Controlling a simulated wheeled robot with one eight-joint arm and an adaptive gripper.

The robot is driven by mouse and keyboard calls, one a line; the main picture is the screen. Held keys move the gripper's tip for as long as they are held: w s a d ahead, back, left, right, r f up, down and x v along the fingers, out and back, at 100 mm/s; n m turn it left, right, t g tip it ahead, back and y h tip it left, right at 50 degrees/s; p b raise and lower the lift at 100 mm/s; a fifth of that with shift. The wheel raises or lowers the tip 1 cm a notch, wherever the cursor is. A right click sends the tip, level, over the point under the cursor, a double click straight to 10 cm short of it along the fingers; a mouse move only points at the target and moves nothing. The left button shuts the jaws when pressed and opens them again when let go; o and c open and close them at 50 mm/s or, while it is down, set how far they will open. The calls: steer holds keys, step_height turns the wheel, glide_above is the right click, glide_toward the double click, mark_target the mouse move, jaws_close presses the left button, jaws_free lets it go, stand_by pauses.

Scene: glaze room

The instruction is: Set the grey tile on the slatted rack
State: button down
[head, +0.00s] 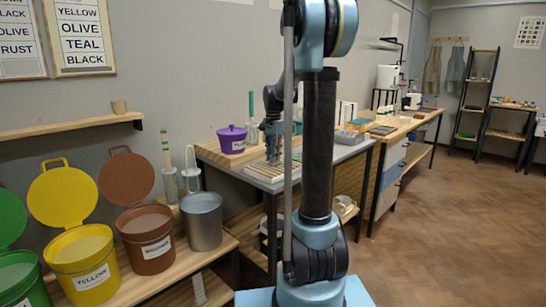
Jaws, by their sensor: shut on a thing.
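The pale wooden slatted rack (260,172) lies on the table directly below my gripper. I cannot tell whether the tile touches the slats. My arm column hides the right side of this area.
A purple lidded pot (232,139) stands left of the rack on the worktable (214,156). Trays and small boxes (347,138) stand to the right. Yellow (85,262) and brown (148,240) buckets and a metal pail (202,222) line the lower bench. Floor at right is clear.

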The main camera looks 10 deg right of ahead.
steer(key=shift+f, duration=0.1)
steer(key=c, duration=1.6)
jaws_free()
step_height(320, 180, up, 12)
steer(key=shift+r, duration=0.1)
steer(key=s+f+n, duration=0.3)
steer(key=s+f, duration=0.5)
steer(key=s, duration=0.4)
steer(key=s+f+n+t, duration=0.1)
steer(key=s+f+n, duration=0.3)
steer(key=s+f, duration=0.4)
steer(key=s+f+n+t, duration=0.1)
steer(key=s+f+n, duration=0.3)
steer(key=s+f, duration=0.4)
steer(key=s, duration=0.7)
steer(key=shift+s+d, duration=0.3)
steer(key=shift+s, duration=0.1)
steer(key=shift+f, duration=0.1)
